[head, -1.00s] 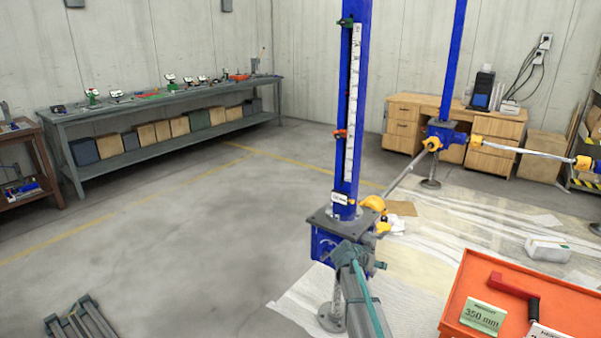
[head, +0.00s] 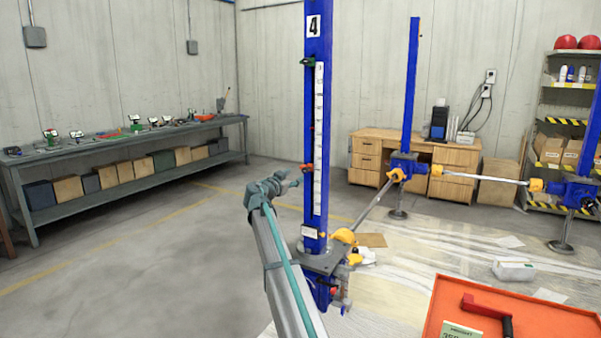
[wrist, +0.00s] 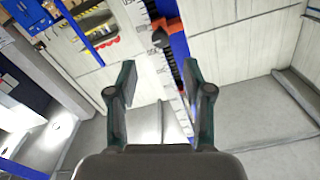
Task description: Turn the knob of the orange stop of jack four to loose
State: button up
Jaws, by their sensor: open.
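Jack four is the tall blue column (head: 318,100) with a "4" plate (head: 313,26) near its top and a white scale on its face. Its orange stop (head: 306,168) sits partway up the column, on the left side of the scale. In the wrist view the orange stop (wrist: 174,60) shows just beyond the fingertips, with a dark round knob (wrist: 160,38). My gripper (head: 293,181) is left of the column, slightly below the stop. Its two fingers are apart and empty in the wrist view (wrist: 157,82). I cannot tell which way the knob is set.
A green stop (head: 307,62) sits higher on the same column. Yellow-capped rods and the jack's base plate (head: 322,260) are below. An orange tray (head: 560,325) with a red-handled tool is at the lower right. The floor left of my arm is clear.

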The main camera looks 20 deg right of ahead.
aim_at(304, 171)
jog(key=p+x, duration=0.1)
jog(key=x, duration=0.7)
jog(key=shift+w+d+p, duration=0.2)
jog(key=shift+w+p, duration=0.05)
jog(key=shift+p, duration=0.1)
grip_shut()
